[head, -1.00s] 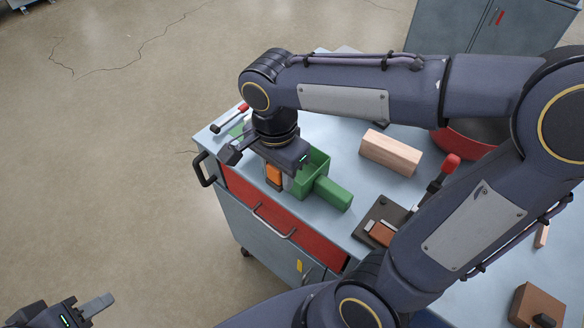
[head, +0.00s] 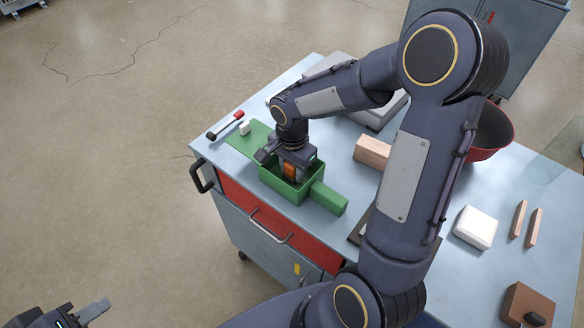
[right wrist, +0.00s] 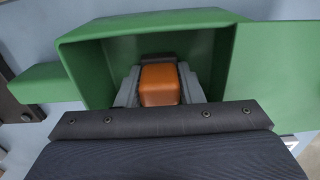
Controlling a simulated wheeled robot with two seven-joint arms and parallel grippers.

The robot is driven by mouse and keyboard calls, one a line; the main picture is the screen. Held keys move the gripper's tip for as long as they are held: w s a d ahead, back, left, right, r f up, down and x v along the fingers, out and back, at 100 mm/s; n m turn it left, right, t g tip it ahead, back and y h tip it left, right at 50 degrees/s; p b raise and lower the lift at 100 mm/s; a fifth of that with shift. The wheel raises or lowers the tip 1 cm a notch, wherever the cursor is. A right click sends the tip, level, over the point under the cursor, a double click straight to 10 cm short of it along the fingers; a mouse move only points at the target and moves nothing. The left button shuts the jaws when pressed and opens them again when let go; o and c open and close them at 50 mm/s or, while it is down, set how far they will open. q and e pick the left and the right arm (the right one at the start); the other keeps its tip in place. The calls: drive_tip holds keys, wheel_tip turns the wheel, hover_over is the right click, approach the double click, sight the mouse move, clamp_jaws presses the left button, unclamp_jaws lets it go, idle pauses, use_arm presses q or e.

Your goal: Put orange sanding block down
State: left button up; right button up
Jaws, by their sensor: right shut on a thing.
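The orange sanding block (head: 290,171) is held in my right gripper (head: 289,174) at the mouth of the green box (head: 269,181) in the head view. In the right wrist view the orange block (right wrist: 159,84) sits between the two grey fingers of my right gripper (right wrist: 159,88), with the green box (right wrist: 75,50) walls around them. The block's underside is hidden, so I cannot tell whether it touches the box floor. My left gripper (head: 92,313) is at the lower left corner of the head view, away from the table; its finger opening is not clear.
A red drawer (head: 265,222) is below.

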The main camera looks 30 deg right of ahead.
drive_tip(key=shift+f, duration=0.1)
drive_tip(key=shift+f, duration=0.1)
drive_tip(key=o, duration=1)
